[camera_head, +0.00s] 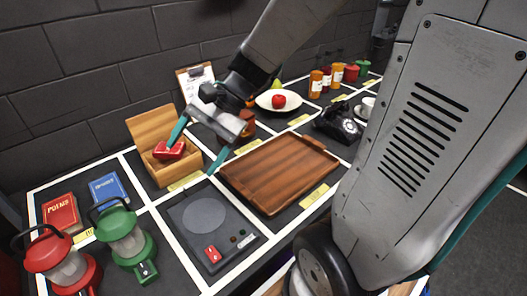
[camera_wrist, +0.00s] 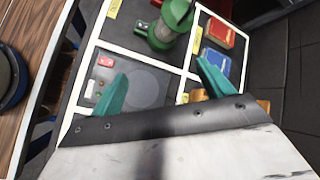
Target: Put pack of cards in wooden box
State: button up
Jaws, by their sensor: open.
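The wooden box (camera_head: 152,124) stands open at the back left of the table in the head view, its lid raised at the back. A red pack, which looks like the pack of cards (camera_head: 165,154), lies in the box, tilted, with part of it at the front rim. My gripper (camera_head: 190,160) is open over the box's right side. One teal finger tip overlaps the red pack in the picture, and the other is right of the box; contact cannot be told. Only a sliver of the box (camera_wrist: 198,95) shows there.
A dark panel with a round pad (camera_head: 204,216) and small buttons lies in front of the box. A wooden tray (camera_head: 275,172) is to its right. Green (camera_head: 124,236) and red (camera_head: 62,262) lanterns and two books (camera_head: 60,213) are at the left. A clipboard (camera_head: 194,82) stands behind.

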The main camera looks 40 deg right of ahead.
jog(key=s+d+r+n+h, duration=0.2)
jog(key=s+d+n+h, duration=0.1)
jog(key=s, duration=0.4)
jog(key=s+d+r+n+h, duration=0.2)
jog(key=s+d+n+h, duration=0.1)
jog(key=s+n+h, duration=0.2)
jog(key=s+n, duration=0.2)
jog(key=n, duration=0.1)
jog(key=shift+h, duration=0.4)
jog(key=shift+s+d+r, duration=0.1)
